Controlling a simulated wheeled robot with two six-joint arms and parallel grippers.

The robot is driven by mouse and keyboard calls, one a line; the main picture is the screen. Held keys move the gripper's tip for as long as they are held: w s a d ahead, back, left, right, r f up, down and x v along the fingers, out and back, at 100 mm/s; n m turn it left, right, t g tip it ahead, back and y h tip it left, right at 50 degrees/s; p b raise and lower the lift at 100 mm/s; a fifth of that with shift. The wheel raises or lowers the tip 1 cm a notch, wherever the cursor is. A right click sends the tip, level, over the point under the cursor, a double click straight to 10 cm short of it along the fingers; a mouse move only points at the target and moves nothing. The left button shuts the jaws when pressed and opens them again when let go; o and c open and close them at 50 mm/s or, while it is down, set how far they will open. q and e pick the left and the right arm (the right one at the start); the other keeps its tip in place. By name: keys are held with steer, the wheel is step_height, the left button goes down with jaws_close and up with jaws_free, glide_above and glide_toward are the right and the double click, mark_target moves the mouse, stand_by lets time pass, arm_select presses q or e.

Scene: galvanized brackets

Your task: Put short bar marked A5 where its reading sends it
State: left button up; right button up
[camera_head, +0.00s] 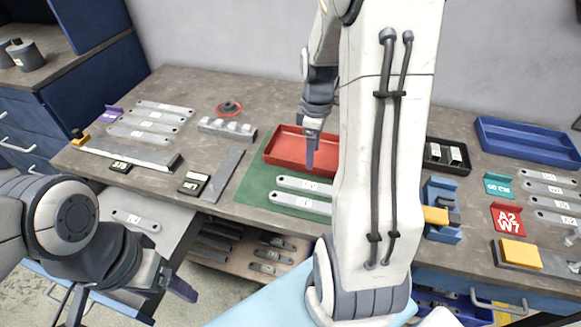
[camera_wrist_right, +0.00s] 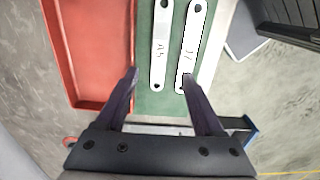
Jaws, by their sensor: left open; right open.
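Two pale grey bars with a hole at each end lie on the green mat (camera_head: 254,196). The bar nearer the red tray (camera_head: 272,153) seems to read A5 (camera_wrist_right: 160,28); it also shows in the head view (camera_head: 290,181). The other bar (camera_wrist_right: 194,28) has a label I cannot read surely. My right gripper (camera_wrist_right: 160,84) is open and empty. Its fingers appear either side of the A5 bar's near end in the right wrist view, apparently above it. My left gripper (camera_head: 174,284) is open and empty, low at the left, in front of the bench.
Two small black displays (camera_head: 120,166) (camera_head: 192,185) have readings too small to tell. Several bars (camera_head: 150,123) lie at the left. A blue tray (camera_head: 530,129), teal sign (camera_head: 498,185) and red A2 W7 sign (camera_head: 507,217) stand right. My right arm hides the bench's middle.

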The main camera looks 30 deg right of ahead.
steer(key=s+a+r, duration=0.1)
steer(key=a+r, duration=0.1)
steer(key=a, duration=0.7)
steer(key=s+a+r, duration=0.1)
steer(key=a+r, duration=0.1)
steer(key=a, duration=0.7)
steer(key=s+a+r+y, duration=0.1)
steer(key=s+a+r, duration=0.1)
steer(key=s+a, duration=0.9)
steer(key=s, duration=0.3)
steer(key=shift+a+m, duration=0.35)
steer(key=shift+m, duration=0.05)
steer(key=shift+s+r, duration=0.1)
